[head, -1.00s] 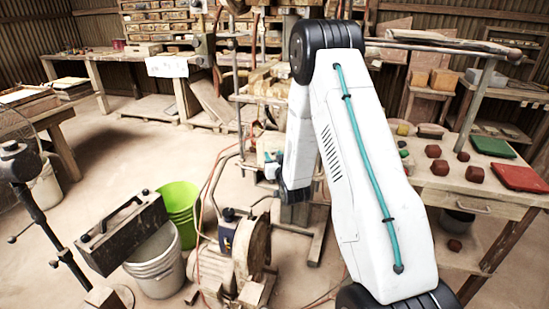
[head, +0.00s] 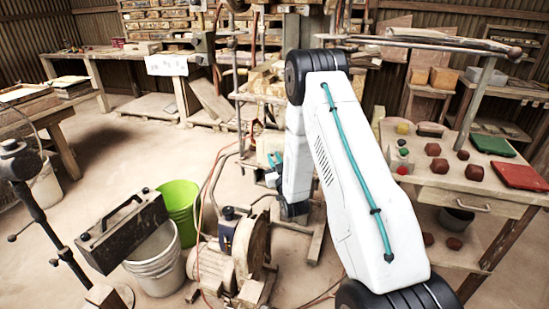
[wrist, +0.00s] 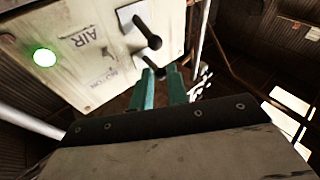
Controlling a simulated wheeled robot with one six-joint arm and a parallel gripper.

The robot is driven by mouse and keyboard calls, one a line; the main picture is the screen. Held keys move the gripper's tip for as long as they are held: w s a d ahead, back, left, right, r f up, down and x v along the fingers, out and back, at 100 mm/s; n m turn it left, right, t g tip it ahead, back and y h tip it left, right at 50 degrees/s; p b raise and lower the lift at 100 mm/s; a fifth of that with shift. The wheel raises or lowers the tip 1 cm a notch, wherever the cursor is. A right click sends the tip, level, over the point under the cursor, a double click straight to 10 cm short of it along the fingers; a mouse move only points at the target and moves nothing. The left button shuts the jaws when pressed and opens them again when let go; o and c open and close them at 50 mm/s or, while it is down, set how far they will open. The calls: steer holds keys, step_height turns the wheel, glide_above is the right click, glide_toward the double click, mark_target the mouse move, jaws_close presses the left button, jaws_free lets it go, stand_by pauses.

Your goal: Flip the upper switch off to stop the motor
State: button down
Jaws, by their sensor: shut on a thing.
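In the wrist view a pale control panel (wrist: 95,50) fills the upper left, with the words AIR and MOTOR seen at a slant. It carries two dark lever switches. One lever (wrist: 147,36) stands by the AIR side, clear of my fingers. The other lever (wrist: 150,63), by the MOTOR word, reaches down to my fingertips. A green lamp (wrist: 44,57) glows on the panel. My gripper (wrist: 161,73) has its teal fingers close together, shut on the tip of the MOTOR lever. In the head view the gripper's teal parts (head: 273,161) show left of my arm.
A motor-like machine (head: 235,250) stands on the floor, with a green bucket (head: 179,205) and a white bucket (head: 158,262) to its left. A workbench (head: 455,195) with red blocks is at the right. Open floor lies at left.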

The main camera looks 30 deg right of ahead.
steer(key=shift+w+f+n+t+y, duration=0.1)
steer(key=shift+f+n+t+y, duration=0.3)
steer(key=shift+n+t, duration=0.4)
steer(key=shift+w+f+n+t+y, duration=0.1)
steer(key=shift+f+n+t+y, duration=0.1)
steer(key=shift+f+n+t, duration=0.4)
steer(key=shift+r+n+t, duration=0.15)
steer(key=shift+n+t, duration=0.15)
steer(key=c, duration=1.4)
jaws_free()
steer(key=shift+d, duration=0.1)
steer(key=shift+s, duration=0.1)
